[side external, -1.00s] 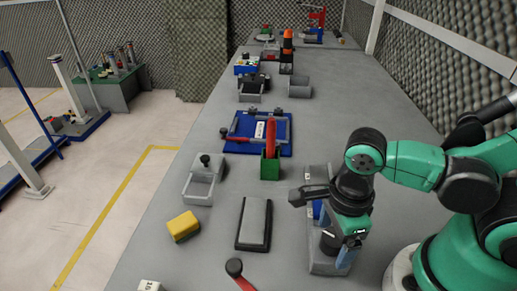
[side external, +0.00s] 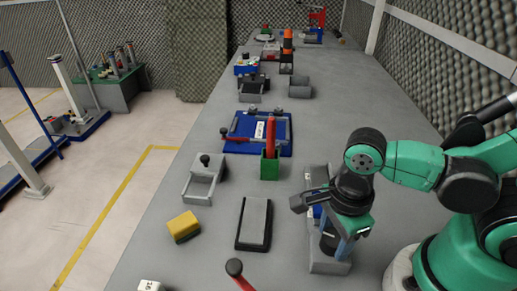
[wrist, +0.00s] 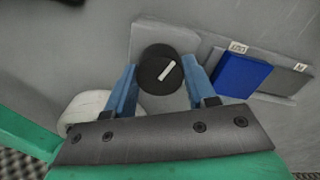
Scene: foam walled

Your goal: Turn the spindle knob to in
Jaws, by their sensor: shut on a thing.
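The spindle knob (wrist: 158,74) is round and black with a white pointer bar. In the wrist view the bar slants from lower left to upper right. The knob stands at the left end of a grey plate (wrist: 197,43). My gripper (wrist: 160,66) has a blue finger on either side of the knob and is shut on it. In the side view my gripper (side external: 333,248) points down over the grey base (side external: 328,267), and the knob is hidden there. A blue block (wrist: 241,75) sits on the plate right of the knob, near small white labels, one at the far right end (wrist: 301,67).
A grey pad (side external: 255,222) lies left of the gripper, with a yellow block (side external: 184,225) beyond it. A green box (side external: 270,168) with a red handle stands farther back. A red lever with a black ball (side external: 234,267) rises at the front edge. Bare bench lies between them.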

